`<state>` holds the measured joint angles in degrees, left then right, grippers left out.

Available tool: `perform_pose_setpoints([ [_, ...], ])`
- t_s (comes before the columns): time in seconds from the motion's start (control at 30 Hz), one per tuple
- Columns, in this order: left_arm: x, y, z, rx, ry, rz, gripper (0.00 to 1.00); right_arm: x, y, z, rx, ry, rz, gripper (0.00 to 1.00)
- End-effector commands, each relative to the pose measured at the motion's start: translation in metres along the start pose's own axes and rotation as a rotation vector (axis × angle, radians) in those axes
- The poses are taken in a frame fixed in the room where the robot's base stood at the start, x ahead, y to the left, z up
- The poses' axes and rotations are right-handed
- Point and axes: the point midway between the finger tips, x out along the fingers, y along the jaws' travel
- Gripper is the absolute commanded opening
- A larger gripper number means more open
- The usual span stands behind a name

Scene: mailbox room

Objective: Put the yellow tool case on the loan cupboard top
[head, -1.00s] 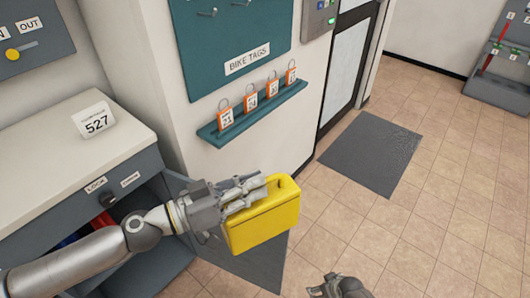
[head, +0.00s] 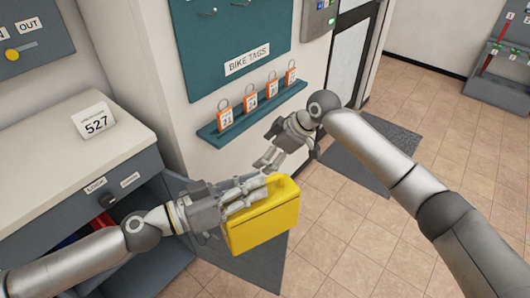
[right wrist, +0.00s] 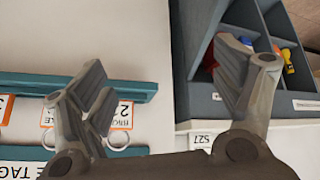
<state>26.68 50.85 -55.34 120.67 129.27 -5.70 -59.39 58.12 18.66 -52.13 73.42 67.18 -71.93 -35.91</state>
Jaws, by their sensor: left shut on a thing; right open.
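The yellow tool case (head: 262,228) hangs in the air in front of the wall, to the right of the cupboard. My left gripper (head: 255,190) is shut on it at its top; the fingers hide part of the case's upper side. My right gripper (head: 262,160) is open and empty, above and just behind the case in the head view. In the right wrist view its two fingers (right wrist: 165,95) stand wide apart with nothing between them. The loan cupboard's pale top (head: 45,150) is at the left, with a white 527 card (head: 95,121) standing on it.
Below the top, the cupboard is open, with red and blue things inside. A teal shelf with orange bike tags (head: 249,106) juts from the wall close to my right gripper. A grey mat (head: 345,168) lies by the door. Most of the cupboard top is bare.

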Motion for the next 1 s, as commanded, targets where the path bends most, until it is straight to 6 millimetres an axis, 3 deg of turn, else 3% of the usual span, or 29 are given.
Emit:
perform_pose_setpoints([
  [0.03, 0.001, 0.001, -0.003, 0.002, 0.005, 0.002, 0.00, -0.020, -0.006, -0.019, -0.070, -0.009, -0.019, 0.85],
  [0.2, 0.000, 0.001, -0.003, 0.002, 0.005, 0.002, 0.00, -0.074, -0.041, -0.057, -0.293, -0.074, -0.117, 0.85],
  [0.37, 0.001, 0.001, -0.003, 0.002, 0.005, 0.002, 0.00, -0.119, -0.086, -0.074, -0.491, -0.175, -0.225, 0.85],
  [0.5, 0.001, 0.001, -0.003, 0.002, 0.005, 0.002, 0.00, -0.145, -0.125, -0.074, -0.623, -0.283, -0.316, 0.85],
  [0.63, 0.001, 0.001, -0.003, 0.002, 0.005, 0.002, 0.00, -0.160, -0.143, -0.070, -0.690, -0.352, -0.363, 0.85],
  [0.77, 0.001, 0.001, -0.003, 0.002, 0.005, 0.002, 0.00, -0.163, -0.151, -0.065, -0.714, -0.380, -0.383, 0.85],
  [1.0, 0.001, 0.001, -0.003, 0.002, 0.005, 0.002, 0.00, -0.134, -0.158, -0.050, -0.713, -0.383, -0.387, 0.85],
])
